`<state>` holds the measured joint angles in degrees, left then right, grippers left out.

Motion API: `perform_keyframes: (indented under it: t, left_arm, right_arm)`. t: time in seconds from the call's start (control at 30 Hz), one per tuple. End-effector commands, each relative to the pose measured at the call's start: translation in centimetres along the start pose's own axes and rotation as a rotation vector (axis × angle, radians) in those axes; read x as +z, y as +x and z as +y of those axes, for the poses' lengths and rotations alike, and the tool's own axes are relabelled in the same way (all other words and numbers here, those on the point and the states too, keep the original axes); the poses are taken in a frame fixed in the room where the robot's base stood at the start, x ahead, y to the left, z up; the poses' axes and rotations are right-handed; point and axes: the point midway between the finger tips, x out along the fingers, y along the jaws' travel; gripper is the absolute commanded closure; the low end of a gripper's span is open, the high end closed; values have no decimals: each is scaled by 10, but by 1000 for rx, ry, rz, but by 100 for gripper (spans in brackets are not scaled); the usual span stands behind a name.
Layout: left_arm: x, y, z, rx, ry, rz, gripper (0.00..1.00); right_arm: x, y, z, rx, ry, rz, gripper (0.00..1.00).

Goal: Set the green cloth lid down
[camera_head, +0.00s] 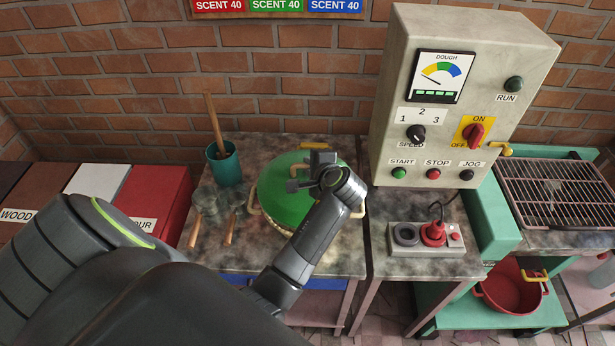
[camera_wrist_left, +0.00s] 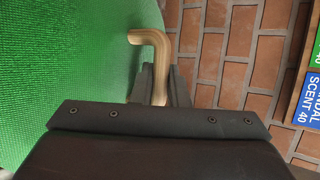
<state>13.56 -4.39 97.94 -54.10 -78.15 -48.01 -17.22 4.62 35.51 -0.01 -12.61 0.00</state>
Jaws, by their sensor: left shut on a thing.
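The green cloth lid (camera_head: 283,190) is round and sits on or just above a round vessel on the stained table; I cannot tell if it touches. In the left wrist view the lid (camera_wrist_left: 75,70) fills the left side, and a bent tan handle (camera_wrist_left: 150,42) runs down between the fingers (camera_wrist_left: 155,85). The left gripper is shut on this handle. My right gripper is not in view.
A control box (camera_head: 445,100) and a socket unit (camera_head: 425,237) are on the right. A brick wall (camera_head: 290,95) is behind.

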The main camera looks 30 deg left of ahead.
Motion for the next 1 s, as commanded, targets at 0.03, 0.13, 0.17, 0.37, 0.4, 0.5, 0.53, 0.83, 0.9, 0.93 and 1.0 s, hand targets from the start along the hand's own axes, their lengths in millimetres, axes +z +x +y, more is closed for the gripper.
perform_keyframes:
  t: [0.03, 0.13, 0.17, 0.37, 0.4, 0.5, 0.53, 0.83, 0.9, 0.93, 1.0]
  left_arm:
    - [-1, 3, 5, 1, 3, -1, 100]
    - [-3, 8, 11, -1, 1, 0, 100]
    - [-4, 9, 14, 0, 1, -1, 100]
    - [-9, 22, 35, 0, 3, -1, 100]
    - [-10, 24, 38, 0, 2, -1, 100]
    - [-11, 27, 43, -1, 0, 1, 100]
    - [-11, 27, 43, -2, -1, 1, 100]
    - [-12, 28, 45, -1, -1, 1, 85]
    - [-11, 28, 45, -1, -1, 1, 76]
    - [-11, 28, 45, -1, -1, 1, 72]
    - [-11, 28, 45, -1, -1, 1, 64]
  right_arm:
    - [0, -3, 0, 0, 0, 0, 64]
    - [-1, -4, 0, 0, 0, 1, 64]
    - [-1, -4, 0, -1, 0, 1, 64]
    - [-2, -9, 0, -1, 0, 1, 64]
    - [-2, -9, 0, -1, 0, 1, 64]
    - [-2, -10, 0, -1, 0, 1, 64]
    - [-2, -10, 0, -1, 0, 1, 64]
    - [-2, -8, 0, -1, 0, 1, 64]
    - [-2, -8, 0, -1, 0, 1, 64]
    - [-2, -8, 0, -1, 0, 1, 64]
    - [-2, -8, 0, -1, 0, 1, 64]
